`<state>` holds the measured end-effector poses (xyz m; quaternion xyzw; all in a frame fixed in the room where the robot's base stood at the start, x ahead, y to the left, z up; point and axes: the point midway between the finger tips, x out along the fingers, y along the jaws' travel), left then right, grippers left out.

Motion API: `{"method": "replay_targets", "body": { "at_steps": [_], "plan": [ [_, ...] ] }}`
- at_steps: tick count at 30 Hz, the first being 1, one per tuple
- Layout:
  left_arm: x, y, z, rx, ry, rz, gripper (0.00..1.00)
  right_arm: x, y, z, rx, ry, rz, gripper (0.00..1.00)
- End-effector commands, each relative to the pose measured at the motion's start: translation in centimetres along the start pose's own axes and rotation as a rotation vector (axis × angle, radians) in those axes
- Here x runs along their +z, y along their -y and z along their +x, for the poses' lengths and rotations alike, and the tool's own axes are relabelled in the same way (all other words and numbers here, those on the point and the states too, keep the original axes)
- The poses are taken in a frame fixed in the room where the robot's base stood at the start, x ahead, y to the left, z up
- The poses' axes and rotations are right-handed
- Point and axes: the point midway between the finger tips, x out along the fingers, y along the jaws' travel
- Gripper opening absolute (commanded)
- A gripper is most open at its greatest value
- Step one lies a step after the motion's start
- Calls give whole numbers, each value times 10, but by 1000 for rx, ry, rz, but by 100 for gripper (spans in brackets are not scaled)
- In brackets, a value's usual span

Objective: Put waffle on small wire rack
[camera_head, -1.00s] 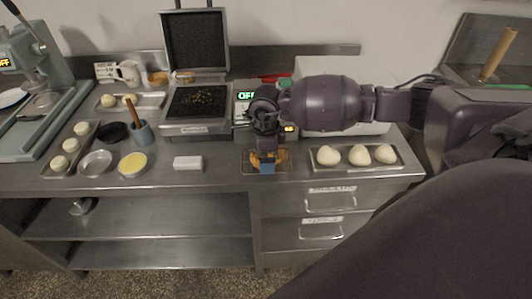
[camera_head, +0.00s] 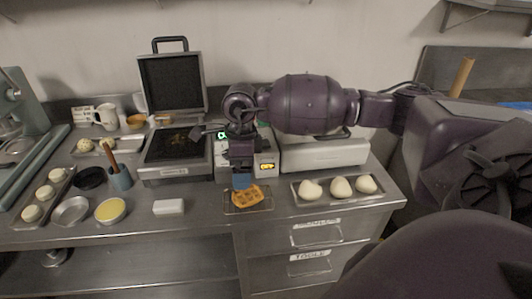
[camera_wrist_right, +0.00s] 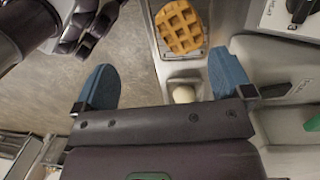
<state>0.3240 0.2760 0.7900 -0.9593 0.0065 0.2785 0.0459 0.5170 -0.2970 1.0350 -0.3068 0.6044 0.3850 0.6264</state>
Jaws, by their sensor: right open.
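The waffle (camera_head: 247,197) is golden orange with a square grid and lies on the small wire rack (camera_head: 230,208) at the front of the counter. In the right wrist view the waffle (camera_wrist_right: 181,26) shows at the top, on the rack (camera_wrist_right: 203,44), beyond my fingertips. My right gripper (camera_head: 241,180) is above and just behind the waffle in the head view.
A tray (camera_head: 379,201) of several pale dough pieces lies right of the rack. A white block (camera_head: 168,207) lies left of it. The open waffle iron (camera_head: 175,150) stands behind. Bare counter lies between block and rack.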

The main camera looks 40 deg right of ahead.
Motion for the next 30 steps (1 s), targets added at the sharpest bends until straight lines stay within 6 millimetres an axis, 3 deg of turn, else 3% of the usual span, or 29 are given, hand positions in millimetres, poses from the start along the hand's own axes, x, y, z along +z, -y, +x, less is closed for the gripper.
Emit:
{"method": "replay_targets", "body": {
  "at_steps": [3, 6, 9, 13, 16, 20, 26, 30],
  "plan": [
    [1, 0, 0, 0, 1, 0, 43, 30, -45, 36, 203, 181, 35, 98],
    [1, 0, 0, 0, 2, 0, 43, 60, -89, 56, 415, 383, 117, 98],
    [2, 0, 0, 0, 3, 0, 43, 86, -124, 61, 626, 583, 246, 98],
    [3, 0, -1, 0, 5, 0, 43, 110, -150, 56, 881, 827, 475, 98],
    [4, 0, -2, -1, 7, -1, 43, 118, -153, 51, 1064, 998, 700, 98],
    [4, 0, -2, -1, 8, -1, 43, 113, -140, 51, 1270, 1193, 1044, 98],
    [4, 0, -2, -1, 7, 0, 43, 74, -110, 80, 1495, 1392, 1622, 98],
    [3, 0, -2, -1, 7, 0, 43, 29, -99, 121, 1595, 1464, 2073, 98]
  ]
}}
